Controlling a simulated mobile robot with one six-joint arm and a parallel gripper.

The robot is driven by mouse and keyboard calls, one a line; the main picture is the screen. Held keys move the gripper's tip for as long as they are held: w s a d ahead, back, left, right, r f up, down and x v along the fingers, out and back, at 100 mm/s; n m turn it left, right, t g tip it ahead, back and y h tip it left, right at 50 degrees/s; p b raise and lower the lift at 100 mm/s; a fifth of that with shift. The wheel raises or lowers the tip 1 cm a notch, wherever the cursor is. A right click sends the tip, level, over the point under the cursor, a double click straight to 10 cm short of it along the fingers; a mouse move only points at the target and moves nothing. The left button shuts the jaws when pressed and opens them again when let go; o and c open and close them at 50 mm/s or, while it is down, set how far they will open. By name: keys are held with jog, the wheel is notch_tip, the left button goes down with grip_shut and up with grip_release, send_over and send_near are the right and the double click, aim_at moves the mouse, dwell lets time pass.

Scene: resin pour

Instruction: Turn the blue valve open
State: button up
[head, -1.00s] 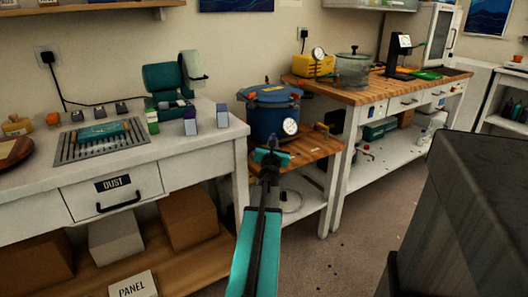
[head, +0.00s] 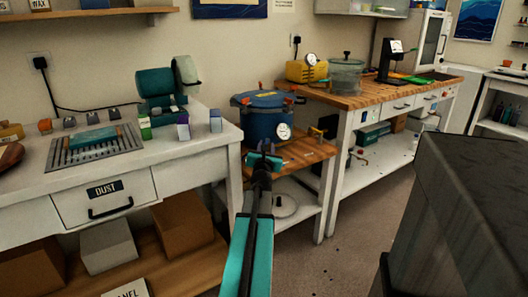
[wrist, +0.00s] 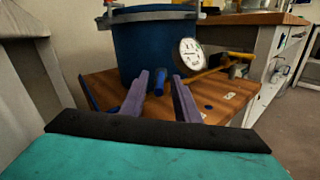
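The blue pressure pot (head: 266,124) stands on a low wooden stand, with a white dial gauge (head: 284,131) on its front. In the wrist view the pot (wrist: 150,45) is straight ahead and the gauge (wrist: 190,52) is right of centre. A short blue handle (wrist: 158,83), which looks like the blue valve, sticks out low on the pot's front. My gripper (wrist: 161,76) is open, its two purple-looking fingers on either side of this handle with gaps showing. Whether they touch it I cannot tell. In the head view my gripper (head: 263,160) is in front of the pot and hides the handle.
A yellow handle or pipe (wrist: 218,67) is right of the gauge. The wooden stand top (wrist: 228,97) lies below the fingers. A white bench (head: 200,160) is close on the left, and a wood-topped bench (head: 385,93) on the right. A dark box-like block (head: 465,200) is at the right front.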

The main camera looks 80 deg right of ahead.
jog(key=shift+a, duration=0.15)
jog(key=s+a, duration=0.1)
jog(key=a, duration=0.6)
jog(key=shift+s, duration=0.2)
dwell(0.4)
